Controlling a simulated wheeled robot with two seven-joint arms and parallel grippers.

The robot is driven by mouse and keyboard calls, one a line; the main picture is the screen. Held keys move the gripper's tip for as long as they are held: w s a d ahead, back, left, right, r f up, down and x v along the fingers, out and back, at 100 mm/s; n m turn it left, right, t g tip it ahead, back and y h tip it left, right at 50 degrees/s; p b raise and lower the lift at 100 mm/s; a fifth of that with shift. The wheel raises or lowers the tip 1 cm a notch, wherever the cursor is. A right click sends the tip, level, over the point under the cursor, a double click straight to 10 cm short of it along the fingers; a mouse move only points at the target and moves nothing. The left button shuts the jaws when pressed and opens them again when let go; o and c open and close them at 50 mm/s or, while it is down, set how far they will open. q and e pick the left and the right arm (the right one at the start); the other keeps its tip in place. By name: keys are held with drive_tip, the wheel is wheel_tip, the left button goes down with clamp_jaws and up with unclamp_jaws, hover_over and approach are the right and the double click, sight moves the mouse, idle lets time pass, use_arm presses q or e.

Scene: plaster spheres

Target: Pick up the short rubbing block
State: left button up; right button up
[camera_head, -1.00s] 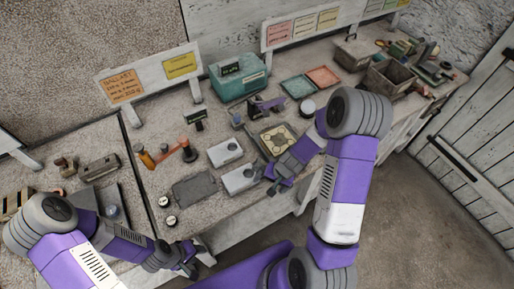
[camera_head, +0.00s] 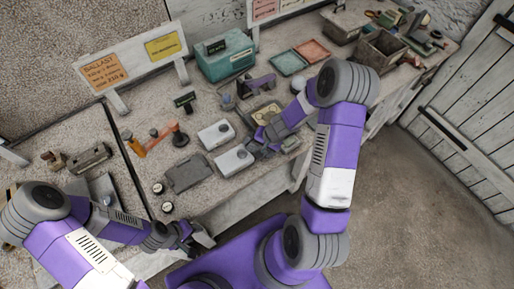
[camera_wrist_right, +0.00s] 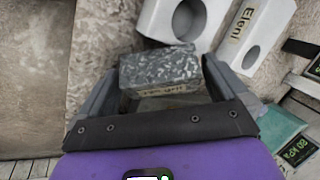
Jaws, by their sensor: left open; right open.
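A short speckled grey block (camera_wrist_right: 160,68) with a paper label on its near side shows in the right wrist view; the label is too blurred to read surely. My right gripper (camera_wrist_right: 157,82) is open, with one finger on each side of the block. Small gaps seem to show beside it; contact cannot be told. In the head view my right gripper (camera_head: 256,150) is beside the nearer white box (camera_head: 234,160), and I cannot make out the block there. My left gripper (camera_head: 197,238) is open and empty at the bench's front edge.
Another white box (camera_head: 216,134) stands behind the nearer one. A dark grey slab (camera_head: 188,173) and small round dials (camera_head: 158,188) lie to the left.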

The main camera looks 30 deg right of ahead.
drive_tip(key=shift+c, duration=0.2)
drive_tip(key=c, duration=1)
wheel_tip(320, 180, up, 10)
drive_tip(key=p, duration=0.5)
drive_tip(key=shift+c, duration=0.2)
drive_tip(key=o, duration=0.7)
drive_tip(key=c, duration=0.5)
